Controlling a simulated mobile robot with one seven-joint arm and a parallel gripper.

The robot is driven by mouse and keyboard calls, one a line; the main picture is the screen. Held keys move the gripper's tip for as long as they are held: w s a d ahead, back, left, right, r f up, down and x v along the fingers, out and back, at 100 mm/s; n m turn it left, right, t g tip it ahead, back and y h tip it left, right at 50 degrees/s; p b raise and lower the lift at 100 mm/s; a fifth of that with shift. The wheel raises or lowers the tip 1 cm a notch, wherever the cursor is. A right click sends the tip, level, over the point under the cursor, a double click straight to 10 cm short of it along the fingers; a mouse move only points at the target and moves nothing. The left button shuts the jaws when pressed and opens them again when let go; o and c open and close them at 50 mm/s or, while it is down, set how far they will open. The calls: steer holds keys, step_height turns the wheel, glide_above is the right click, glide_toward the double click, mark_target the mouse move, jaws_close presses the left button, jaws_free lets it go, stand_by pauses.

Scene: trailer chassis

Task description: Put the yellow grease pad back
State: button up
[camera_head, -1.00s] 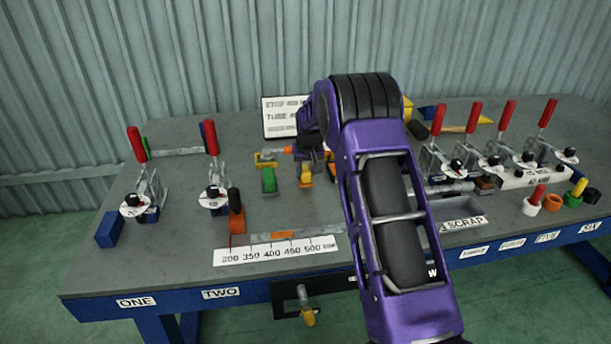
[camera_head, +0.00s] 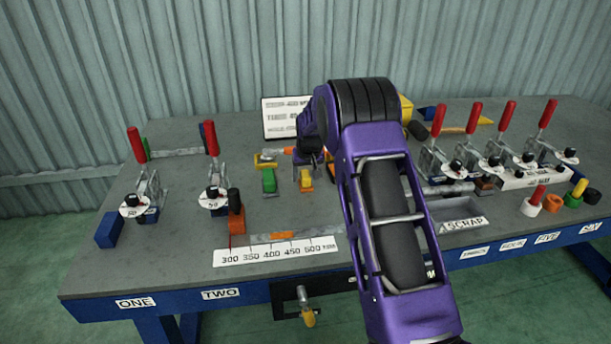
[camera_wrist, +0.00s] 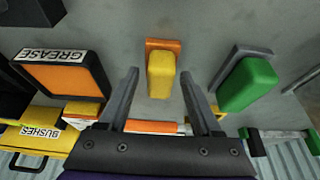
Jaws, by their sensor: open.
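The yellow grease pad (camera_head: 306,178), a yellow block with an orange back part, lies on the grey bench near the middle. In the wrist view the yellow pad (camera_wrist: 161,76) shows between and beyond my two fingers. My gripper (camera_wrist: 160,76) is open and empty, its fingers apart on either side of the pad in the picture. I cannot tell whether the fingers reach down beside it. A black-framed tray with an orange inside, labelled GREASE (camera_wrist: 65,78), is left of the pad in the wrist view. In the head view my arm hides much of this area.
A green block (camera_wrist: 248,82) lies right of the pad in the wrist view; it is also in the head view (camera_head: 269,181). A yellow BUSHES box (camera_wrist: 30,145) is at lower left. Red-handled clamps (camera_head: 212,165) stand left and right. A SCRAP tray (camera_head: 470,212) sits right of my arm.

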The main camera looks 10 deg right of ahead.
steer(key=v, duration=1.2)
steer(key=shift+p, duration=0.3)
steer(key=shift+r, duration=0.15)
